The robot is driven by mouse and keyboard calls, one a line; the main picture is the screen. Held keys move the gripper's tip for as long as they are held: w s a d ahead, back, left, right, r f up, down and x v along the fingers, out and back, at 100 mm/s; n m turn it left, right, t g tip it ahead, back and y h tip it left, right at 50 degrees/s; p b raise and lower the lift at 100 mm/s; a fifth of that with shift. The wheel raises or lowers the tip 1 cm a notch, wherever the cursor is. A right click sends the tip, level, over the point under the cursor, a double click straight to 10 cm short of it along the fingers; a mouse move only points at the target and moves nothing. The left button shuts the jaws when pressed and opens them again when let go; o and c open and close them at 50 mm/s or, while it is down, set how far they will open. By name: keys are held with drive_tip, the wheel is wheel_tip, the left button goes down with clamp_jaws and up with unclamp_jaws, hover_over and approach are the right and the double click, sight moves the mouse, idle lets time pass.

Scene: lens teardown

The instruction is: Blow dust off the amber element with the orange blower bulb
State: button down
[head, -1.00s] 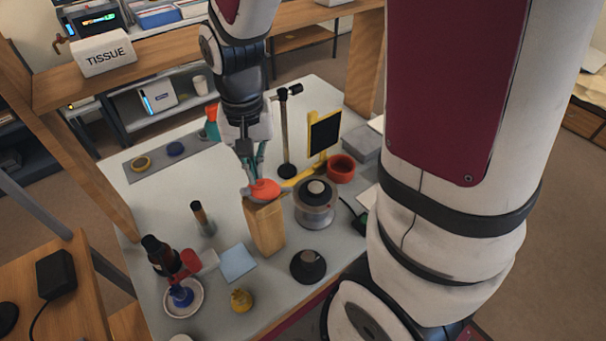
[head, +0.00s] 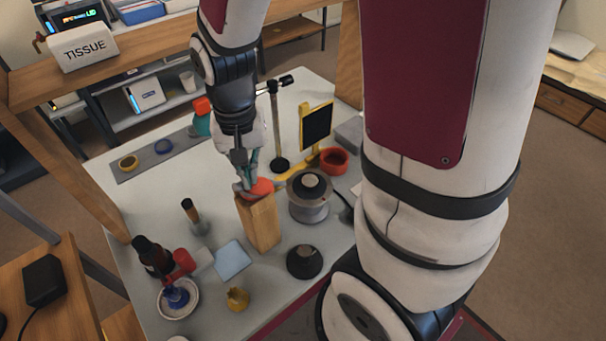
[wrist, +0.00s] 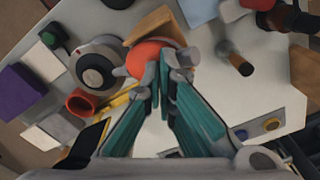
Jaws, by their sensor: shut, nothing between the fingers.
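The orange blower bulb (head: 262,186) rests on top of an upright wooden block (head: 260,224). The bulb also shows in the wrist view (wrist: 148,57), just beyond my fingertips. My gripper (head: 247,187) is shut and empty, its fingertips right at the bulb's side; I cannot tell whether they touch it. In the wrist view the teal fingers (wrist: 166,78) close together beside the bulb.
A blue ring (head: 164,146) shares the strip. Right of the block are a silver cylinder (head: 309,207), a red ring-shaped cup (head: 334,160), a yellow stand with a black panel (head: 316,126) and a post (head: 277,125). A blue cloth (head: 232,260) lies in front. The table between block and strip is largely clear.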

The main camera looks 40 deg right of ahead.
drive_tip(key=shift+r+p, duration=1.25)
drive_tip(key=shift+r, duration=0.35)
drive_tip(key=shift+f, duration=0.1)
drive_tip(key=shift+f+b, duration=0.65)
drive_tip(key=shift+f, duration=0.9)
drive_tip(key=shift+r, duration=0.1)
drive_tip(key=shift+s+r+p, duration=0.1)
drive_tip(key=shift+r+p, duration=0.6)
drive_tip(key=shift+r, duration=0.1)
drive_tip(key=shift+r+p, duration=0.45)
drive_tip(key=shift+r, duration=0.25)
